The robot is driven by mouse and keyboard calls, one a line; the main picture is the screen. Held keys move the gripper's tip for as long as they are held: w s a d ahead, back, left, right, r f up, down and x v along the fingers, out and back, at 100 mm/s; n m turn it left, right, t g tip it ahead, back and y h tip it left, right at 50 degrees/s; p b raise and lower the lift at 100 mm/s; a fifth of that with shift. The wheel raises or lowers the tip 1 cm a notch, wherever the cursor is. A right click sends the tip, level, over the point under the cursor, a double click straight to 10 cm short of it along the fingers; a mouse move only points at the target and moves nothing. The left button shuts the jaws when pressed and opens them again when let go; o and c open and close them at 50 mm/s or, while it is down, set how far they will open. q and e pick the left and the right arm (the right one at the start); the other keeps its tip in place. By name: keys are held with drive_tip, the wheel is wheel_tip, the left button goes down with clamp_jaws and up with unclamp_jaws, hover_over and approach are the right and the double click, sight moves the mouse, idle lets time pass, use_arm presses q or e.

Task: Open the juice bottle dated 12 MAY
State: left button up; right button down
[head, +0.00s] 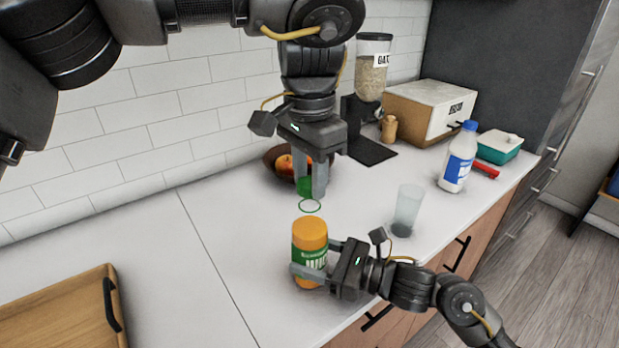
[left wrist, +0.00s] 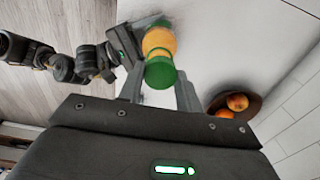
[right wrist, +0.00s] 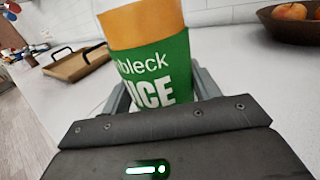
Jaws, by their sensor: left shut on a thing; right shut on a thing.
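The juice bottle (head: 310,234) is orange with a green label and stands upright on the white counter. My right gripper (head: 312,268) is shut around its lower part. In the right wrist view its label (right wrist: 155,70) partly reads "bleck" and "ICE"; no date is readable. My left gripper (head: 311,193) is above the bottle, pointing down, shut on a green cap (head: 304,187). A thin green ring (head: 309,200) shows just below the cap, with a gap above the bottle top. In the left wrist view the cap (left wrist: 160,73) sits between the fingertips, in front of the bottle.
A glass (head: 408,207) stands right of the bottle. A fruit bowl (head: 272,160) is behind my left gripper. A white bottle with a blue cap (head: 458,160) stands further right. A wooden tray (head: 60,310) lies at left. The counter between tray and bottle is clear.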

sight(309, 182)
use_arm(q)
drive_tip(key=shift+r, duration=2)
use_arm(e)
drive_tip(key=shift+c, duration=1.5)
unclamp_jaws()
use_arm(q)
wheel_tip(309, 182, down, 4)
drive_tip(key=b, duration=0.3)
drive_tip(key=shift+b, duration=0.4)
use_arm(e)
drive_tip(key=v, duration=1.1)
drive_tip(key=shift+w+f, duration=0.1)
drive_tip(key=shift+f, duration=0.1)
drive_tip(key=shift+s+d+r, duration=0.15)
drive_tip(key=shift+s+d, duration=0.1)
drive_tip(key=shift+d, duration=0.25)
